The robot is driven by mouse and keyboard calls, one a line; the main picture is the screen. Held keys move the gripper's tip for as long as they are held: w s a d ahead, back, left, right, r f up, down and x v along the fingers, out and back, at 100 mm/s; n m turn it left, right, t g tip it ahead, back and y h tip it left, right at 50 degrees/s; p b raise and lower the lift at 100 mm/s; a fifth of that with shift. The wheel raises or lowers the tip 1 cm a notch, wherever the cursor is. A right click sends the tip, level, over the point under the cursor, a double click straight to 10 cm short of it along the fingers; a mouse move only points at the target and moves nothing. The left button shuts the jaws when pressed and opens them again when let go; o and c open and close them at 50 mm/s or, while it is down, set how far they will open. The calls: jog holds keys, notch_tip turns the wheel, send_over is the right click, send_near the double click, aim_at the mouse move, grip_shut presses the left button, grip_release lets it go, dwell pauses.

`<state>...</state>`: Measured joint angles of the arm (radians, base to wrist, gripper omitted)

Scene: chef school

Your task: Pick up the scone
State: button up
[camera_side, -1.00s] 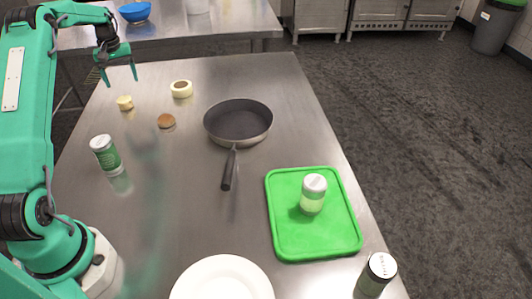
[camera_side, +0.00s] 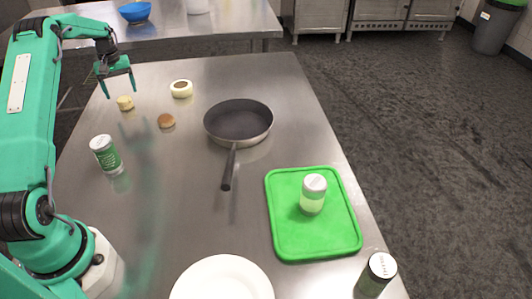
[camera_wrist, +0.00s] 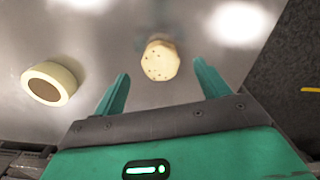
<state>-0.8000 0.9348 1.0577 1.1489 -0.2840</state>
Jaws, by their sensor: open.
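The scone (camera_side: 125,103) is a small, pale yellow, round piece on the steel table at the left in the side view. In the wrist view the scone (camera_wrist: 160,60) shows dark specks and lies ahead of the fingertips, roughly midway between the two fingers. My gripper (camera_side: 121,93) is open and empty, with its fingertips just above and behind the scone in the side view. It also shows in the wrist view (camera_wrist: 161,75), fingers spread wider than the scone. I see no contact with the scone.
A tape roll (camera_side: 181,88) and a brown round bun-like item (camera_side: 166,121) lie close to the right. A green-labelled shaker (camera_side: 105,154) stands nearer the base. A frying pan (camera_side: 238,122), a green board (camera_side: 290,237) with a jar (camera_side: 313,194) and a white plate (camera_side: 222,280) lie farther off.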

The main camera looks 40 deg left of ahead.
aim_at(123, 98)
jog(key=shift+f, duration=2.55)
jog(key=shift+c, duration=0.2)
jog(key=c, duration=1)
